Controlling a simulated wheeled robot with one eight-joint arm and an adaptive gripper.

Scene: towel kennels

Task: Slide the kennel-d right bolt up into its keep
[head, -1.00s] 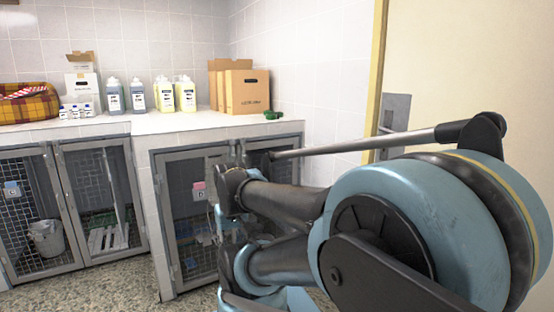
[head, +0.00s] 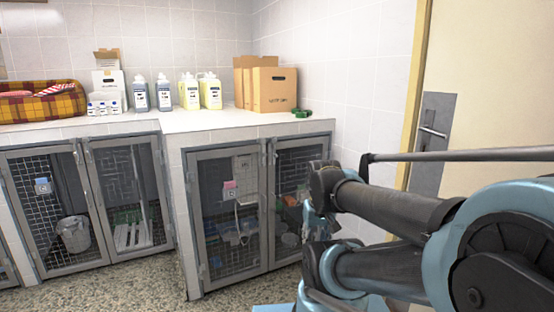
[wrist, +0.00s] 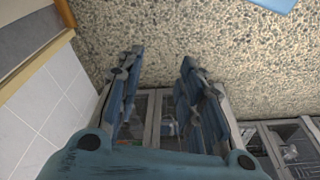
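The right-hand kennel unit has two mesh doors. Its left door (head: 226,215) carries a pink-and-white tag (head: 230,190) whose letter is too small to read surely. Its right door (head: 298,160) is partly hidden by my arm. Small upright metal bolt fittings (head: 271,153) show near the top where the two doors meet; their exact position is too small to tell. My gripper (wrist: 160,95) is open and empty in the wrist view, its blue fingers apart, with kennel door frames (wrist: 152,118) beyond and between them. In the head view it is mostly hidden behind my arm, before the right door.
Another two-door kennel (head: 95,205) stands left, with a bucket (head: 74,234) inside. The counter (head: 205,122) above holds bottles, cartons and a plaid pet bed (head: 40,101). A tiled wall and a door with a handle (head: 433,132) stand right. Speckled floor (head: 150,285) is clear in front.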

